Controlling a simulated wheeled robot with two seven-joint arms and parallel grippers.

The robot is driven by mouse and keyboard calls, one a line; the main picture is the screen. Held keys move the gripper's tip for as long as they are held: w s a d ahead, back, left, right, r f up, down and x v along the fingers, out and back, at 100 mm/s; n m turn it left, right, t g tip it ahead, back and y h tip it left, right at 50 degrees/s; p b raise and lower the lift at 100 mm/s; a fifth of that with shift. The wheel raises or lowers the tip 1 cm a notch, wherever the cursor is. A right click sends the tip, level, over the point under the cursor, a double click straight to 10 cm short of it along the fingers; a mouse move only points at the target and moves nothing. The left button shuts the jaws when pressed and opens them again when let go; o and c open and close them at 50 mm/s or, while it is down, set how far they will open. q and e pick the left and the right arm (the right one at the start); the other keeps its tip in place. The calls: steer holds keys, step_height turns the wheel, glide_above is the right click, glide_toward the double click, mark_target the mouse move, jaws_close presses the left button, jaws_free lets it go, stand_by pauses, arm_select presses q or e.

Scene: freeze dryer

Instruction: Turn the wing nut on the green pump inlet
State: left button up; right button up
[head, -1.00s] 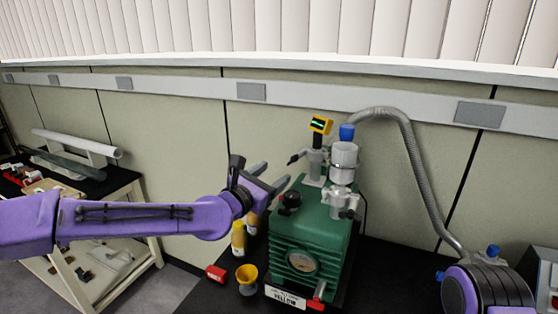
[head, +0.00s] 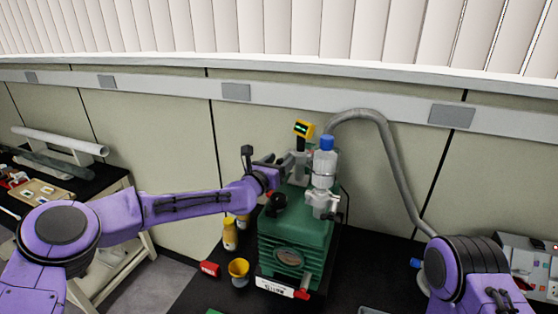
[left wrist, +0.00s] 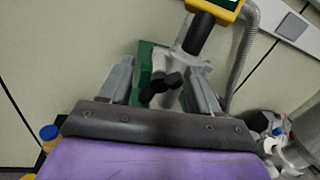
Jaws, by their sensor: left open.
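The green pump (head: 290,245) stands on the black bench, with grey metal fittings on top. My left gripper (head: 284,163) is at the upper left of the pump, beside the inlet fitting that carries a yellow gauge (head: 303,129). In the left wrist view the black wing nut (left wrist: 160,90) lies between the two grey fingers of the left gripper (left wrist: 160,80), which are open and apart from it. The inlet fitting (left wrist: 193,45) runs up behind it to the gauge. In the head view the gripper largely hides the wing nut. My right gripper is out of frame; only part of its arm shows.
A clear trap with a blue cap (head: 326,143) stands right of the inlet, with a grey hose (head: 385,150) arching to the right.

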arm_select(q)
jaws_close()
stand_by(1.3)
jaws_free()
